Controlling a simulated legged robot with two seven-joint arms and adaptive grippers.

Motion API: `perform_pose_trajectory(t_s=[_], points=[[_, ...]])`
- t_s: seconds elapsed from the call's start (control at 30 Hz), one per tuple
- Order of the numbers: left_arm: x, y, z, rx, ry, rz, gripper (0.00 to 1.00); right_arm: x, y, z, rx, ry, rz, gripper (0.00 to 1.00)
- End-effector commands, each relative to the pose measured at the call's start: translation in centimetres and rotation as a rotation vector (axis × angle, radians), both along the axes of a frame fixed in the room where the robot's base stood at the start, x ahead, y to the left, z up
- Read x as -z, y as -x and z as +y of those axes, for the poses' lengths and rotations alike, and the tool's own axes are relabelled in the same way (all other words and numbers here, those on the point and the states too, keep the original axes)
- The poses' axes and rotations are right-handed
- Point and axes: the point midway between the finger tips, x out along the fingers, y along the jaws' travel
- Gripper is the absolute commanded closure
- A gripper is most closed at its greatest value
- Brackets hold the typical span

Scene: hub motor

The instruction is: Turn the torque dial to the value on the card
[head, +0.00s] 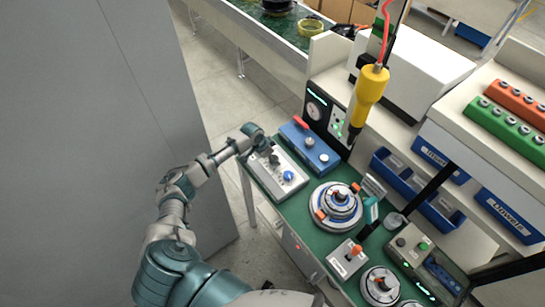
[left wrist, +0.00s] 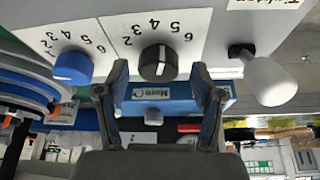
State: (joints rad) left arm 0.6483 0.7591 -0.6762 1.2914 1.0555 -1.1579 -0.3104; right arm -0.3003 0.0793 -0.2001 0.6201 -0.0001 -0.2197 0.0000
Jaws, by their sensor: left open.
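A grey control box (head: 274,172) lies at the left end of the green bench. In the left wrist view its black dial (left wrist: 157,62) has a pale line pointing up near the 4 and 5, exact value unclear. A blue dial (left wrist: 72,66) with its own number scale is to the left; it also shows in the head view (head: 288,176). My left gripper (left wrist: 160,74) is open, one finger each side of the black dial; contact is not clear. In the head view my left gripper (head: 262,146) is over the box's far end. I cannot identify the card or read its value.
A white lever handle (left wrist: 270,80) stands right of the black dial. A blue box (head: 310,146) lies just behind the control box. A yellow tool (head: 369,95) hangs above the bench. A round hub assembly (head: 337,206) sits to the right.

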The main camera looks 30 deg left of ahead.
Motion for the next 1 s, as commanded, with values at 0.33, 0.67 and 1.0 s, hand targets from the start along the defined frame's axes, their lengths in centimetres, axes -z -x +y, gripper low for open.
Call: perform_pose_trajectory(t_s=[0.33, 0.67, 1.0], points=[[0.7, -0.3, -0.2, 0.001, -0.001, -0.002, 0.33, 0.0, 0.0, 0.0, 0.000, 0.000, 0.001, 0.60], [0.7, -0.3, -0.1, 0.000, -0.001, -0.002, 0.92, 0.0, 0.0, 0.0, 0.000, 0.000, 0.001, 0.60], [0.3, -0.3, -0.2, -0.188, -0.002, 0.001, 0.92, -3.2, -0.1, 0.0, 0.000, 0.001, -0.001, 0.60]])
